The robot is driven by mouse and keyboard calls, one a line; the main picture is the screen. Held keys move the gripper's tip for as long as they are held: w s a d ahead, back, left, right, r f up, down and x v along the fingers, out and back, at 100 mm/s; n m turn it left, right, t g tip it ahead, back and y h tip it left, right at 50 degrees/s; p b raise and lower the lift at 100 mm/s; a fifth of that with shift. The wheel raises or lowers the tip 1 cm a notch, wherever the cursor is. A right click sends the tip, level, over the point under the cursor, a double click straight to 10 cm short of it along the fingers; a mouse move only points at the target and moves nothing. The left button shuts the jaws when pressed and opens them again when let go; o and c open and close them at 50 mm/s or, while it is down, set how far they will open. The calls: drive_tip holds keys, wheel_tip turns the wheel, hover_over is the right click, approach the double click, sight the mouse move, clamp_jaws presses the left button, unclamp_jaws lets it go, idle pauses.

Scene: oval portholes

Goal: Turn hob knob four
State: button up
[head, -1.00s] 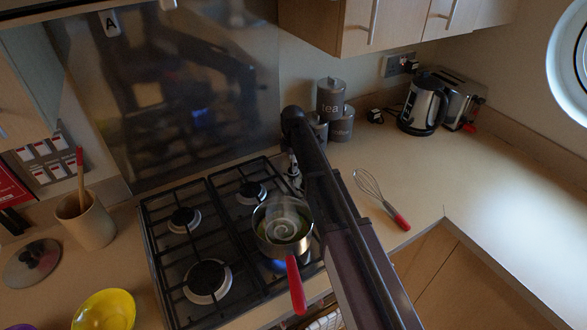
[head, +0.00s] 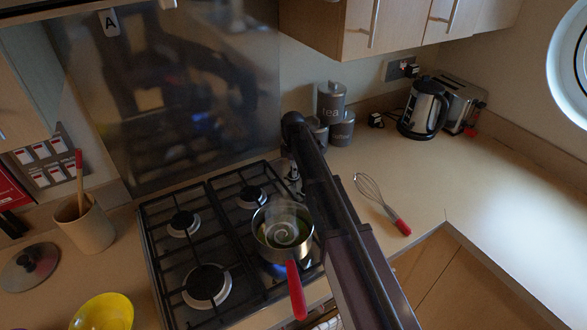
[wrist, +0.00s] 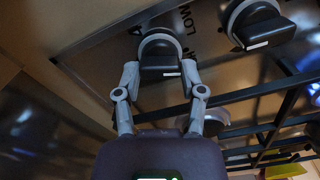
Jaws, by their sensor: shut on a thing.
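In the wrist view a black hob knob (wrist: 160,50) with a pale ring at its base sits on the hob's metal panel. The two fingers of my gripper (wrist: 160,74) are closed on it, one on either side. A second black knob (wrist: 262,28) is to its right, apart from my fingers. Which number the held knob bears cannot be read. The gas hob (head: 165,290) is in the head view, with a steaming pan (head: 297,280) at its right side and a blue flame under it. My gripper and the knobs cannot be made out there.
A whisk (head: 380,203) lies on the worktop right of my arm. Canisters (head: 330,105), a kettle (head: 421,108) and a toaster (head: 462,98) stand at the back. A utensil pot (head: 88,228), a lid (head: 28,268) and a yellow bowl (head: 103,312) are left of the hob.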

drive_tip(key=shift+m, duration=0.4)
drive_tip(key=m, duration=0.8)
drive_tip(key=shift+m, duration=0.4)
drive_tip(key=m, duration=2.2)
drive_tip(key=shift+m, duration=0.3)
